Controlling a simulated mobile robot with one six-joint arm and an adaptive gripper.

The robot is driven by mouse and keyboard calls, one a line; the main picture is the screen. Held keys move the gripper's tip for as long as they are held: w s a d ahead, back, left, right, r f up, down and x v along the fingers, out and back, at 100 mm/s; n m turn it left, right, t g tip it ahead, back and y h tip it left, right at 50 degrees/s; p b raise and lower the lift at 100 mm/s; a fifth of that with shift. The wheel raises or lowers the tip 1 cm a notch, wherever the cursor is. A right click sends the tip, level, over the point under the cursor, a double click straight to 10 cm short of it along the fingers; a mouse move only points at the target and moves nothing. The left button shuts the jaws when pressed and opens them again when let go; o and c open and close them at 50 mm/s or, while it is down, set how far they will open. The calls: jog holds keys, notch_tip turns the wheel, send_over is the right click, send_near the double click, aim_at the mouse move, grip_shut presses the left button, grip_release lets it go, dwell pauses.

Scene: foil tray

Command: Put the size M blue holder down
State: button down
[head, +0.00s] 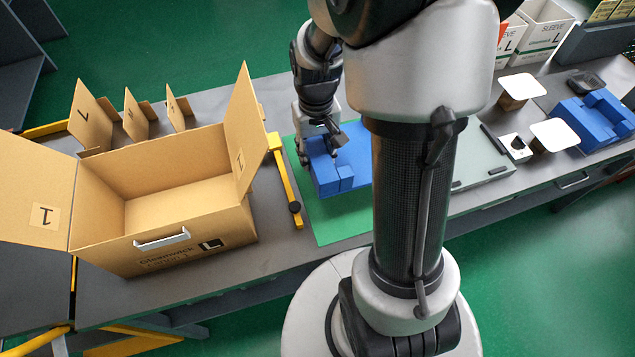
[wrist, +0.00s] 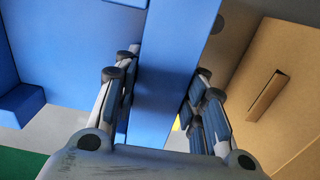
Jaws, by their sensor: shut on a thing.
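The blue holder (head: 327,178) is at the green mat (head: 330,222) on the bench, right of the large open carton. My gripper (head: 325,148) reaches down from above and is shut on an upright blue wall of it. In the wrist view the blue wall (wrist: 178,65) stands between the two fingers of my gripper (wrist: 160,110). More of the blue holder spreads to the left there. My arm hides its right part in the head view, and I cannot tell whether its underside touches the mat. No size mark is readable on it.
A large open carton (head: 190,222) stands to the left, its raised flap (head: 246,125) near the holder. A yellow bar (head: 287,185) lies between carton and mat. Another blue holder (head: 592,122) sits far right, near white-topped boxes (head: 553,132). The mat's front is clear.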

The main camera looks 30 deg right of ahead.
notch_tip(320, 180, down, 12)
jog(key=b, duration=0.3)
jog(key=shift+a+f+b, duration=0.1)
jog(key=shift+b, duration=0.2)
jog(key=shift+f, duration=0.15)
jog(key=c, duration=1)
grip_release()
notch_tip(320, 180, up, 12)
jog(key=p, duration=0.4)
